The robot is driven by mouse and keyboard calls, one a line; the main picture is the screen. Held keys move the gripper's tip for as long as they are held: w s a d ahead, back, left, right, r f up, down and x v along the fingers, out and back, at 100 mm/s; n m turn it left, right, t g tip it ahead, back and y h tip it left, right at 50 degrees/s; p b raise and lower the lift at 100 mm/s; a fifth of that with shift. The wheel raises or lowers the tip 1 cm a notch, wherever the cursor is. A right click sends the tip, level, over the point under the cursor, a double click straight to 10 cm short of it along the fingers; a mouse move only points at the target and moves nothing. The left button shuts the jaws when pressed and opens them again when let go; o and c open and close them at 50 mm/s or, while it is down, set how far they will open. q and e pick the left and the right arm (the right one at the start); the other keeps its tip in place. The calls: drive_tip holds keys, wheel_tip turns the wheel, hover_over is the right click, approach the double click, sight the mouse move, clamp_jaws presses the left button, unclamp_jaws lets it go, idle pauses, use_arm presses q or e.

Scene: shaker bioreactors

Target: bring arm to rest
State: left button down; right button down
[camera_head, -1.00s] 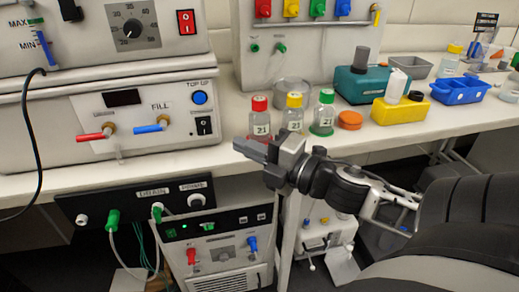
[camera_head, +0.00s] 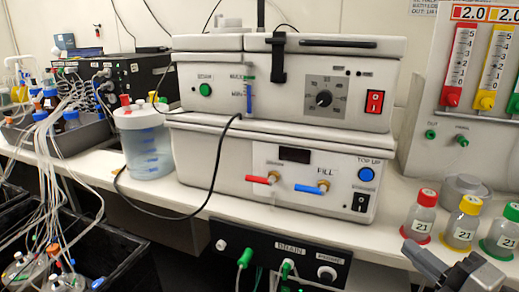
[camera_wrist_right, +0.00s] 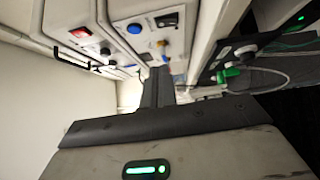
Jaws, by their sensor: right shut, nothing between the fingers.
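My right gripper (camera_head: 418,252) shows at the lower right of the head view, in front of the bench edge and near the bottles. Its fingers are shut with nothing between them. In the right wrist view the closed fingers (camera_wrist_right: 158,85) point toward the front of the shaker unit, and its panel shows turned on its side. The rest of my right arm is cut off by the frame. My left gripper is not in view.
Bottles with red (camera_head: 426,196), yellow (camera_head: 470,204) and green (camera_head: 514,211) caps stand on the bench near the gripper. The shaker bioreactor (camera_head: 285,85) fills the middle. A drain panel (camera_head: 280,256) hangs below the bench. A bluish-white container (camera_head: 146,145) and tubing are at left.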

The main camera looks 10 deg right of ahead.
wheel_tip(320, 180, down, 14)
drive_tip(key=s+a+m+g+h, duration=0.2)
drive_tip(key=m+g+h, duration=0.15)
drive_tip(key=m, duration=0.75)
drive_tip(key=s+a+f+m+g+y, duration=0.1)
drive_tip(key=s+a+f+m+g, duration=0.1)
drive_tip(key=a+f, duration=0.3)
drive_tip(key=s+a+f+m+g+y, duration=0.1)
drive_tip(key=a+f+m, duration=0.4)
drive_tip(key=a, duration=0.5)
drive_tip(key=shift+s+a+f+m+g, duration=0.2)
drive_tip(key=shift+s+f+m+g, duration=0.15)
drive_tip(key=shift+s+f, duration=0.25)
drive_tip(key=shift+r+y, duration=0.15)
drive_tip(key=shift+y, duration=0.1)
drive_tip(key=shift+s+d, duration=0.1)
